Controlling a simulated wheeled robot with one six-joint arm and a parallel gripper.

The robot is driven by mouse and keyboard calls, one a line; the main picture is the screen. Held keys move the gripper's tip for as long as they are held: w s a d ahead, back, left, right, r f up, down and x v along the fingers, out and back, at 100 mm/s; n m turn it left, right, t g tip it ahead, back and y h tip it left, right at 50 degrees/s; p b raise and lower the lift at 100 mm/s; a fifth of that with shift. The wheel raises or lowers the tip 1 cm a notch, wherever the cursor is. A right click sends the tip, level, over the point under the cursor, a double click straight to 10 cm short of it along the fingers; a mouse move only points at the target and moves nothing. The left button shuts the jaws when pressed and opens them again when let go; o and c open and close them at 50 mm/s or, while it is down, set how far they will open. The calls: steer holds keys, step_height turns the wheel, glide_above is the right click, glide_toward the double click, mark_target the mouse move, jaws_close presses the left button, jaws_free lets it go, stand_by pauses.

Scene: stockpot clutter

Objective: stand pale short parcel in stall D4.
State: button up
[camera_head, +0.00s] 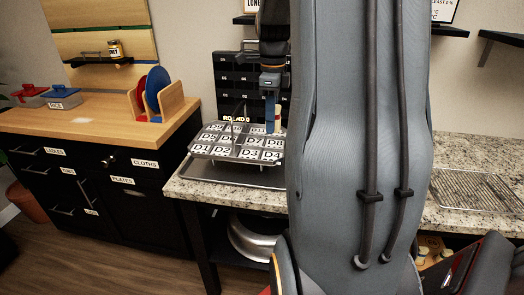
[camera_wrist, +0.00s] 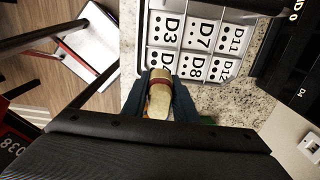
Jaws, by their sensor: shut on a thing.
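My gripper (camera_wrist: 158,88) is shut on a pale short parcel (camera_wrist: 158,102) with a reddish-brown band, seen between the dark blue fingers in the wrist view. In the head view my gripper (camera_head: 271,112) hangs over the right side of the stall rack (camera_head: 222,158), with the pale parcel (camera_head: 278,122) at its tip. Stall D4 (camera_wrist: 164,60) lies just beyond the parcel's far end in the wrist view. In the head view the D4 label (camera_head: 271,155) is at the rack's front right. The parcel's height above the rack cannot be told.
The rack stands on a metal tray (camera_head: 232,174) on a granite counter (camera_head: 445,150). A black panel (camera_head: 232,75) rises behind it. A wooden counter (camera_head: 90,115) with plates in a holder (camera_head: 155,95) is at left. My arm hides the counter's middle.

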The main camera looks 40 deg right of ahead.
mark_target(270, 158)
step_height(270, 158, down, 10)
steer(key=shift+w+r+p, duration=0.1)
steer(key=shift+p, duration=0.9)
steer(key=shift+f, duration=0.2)
steer(key=o, duration=0.8)
steer(key=shift+r, duration=0.1)
step_height(270, 158, up, 12)
steer(key=b, duration=0.2)
steer(key=shift+b, duration=0.35)
steer(key=s+a+f+n, duration=0.3)
steer(key=a+f+n, duration=0.1)
steer(key=a+n, duration=0.5)
steer(key=s+a+f+n, duration=0.3)
steer(key=a+f+n, duration=0.2)
steer(key=a+n, duration=0.4)
steer(key=s+a+f+n, duration=0.3)
steer(key=a+f+n, duration=0.1)
steer(key=a+n, duration=0.6)
steer(key=shift+s+a+f+t, duration=0.1)
steer(key=shift+s+f+t, duration=0.15)
steer(key=shift+t, duration=0.15)
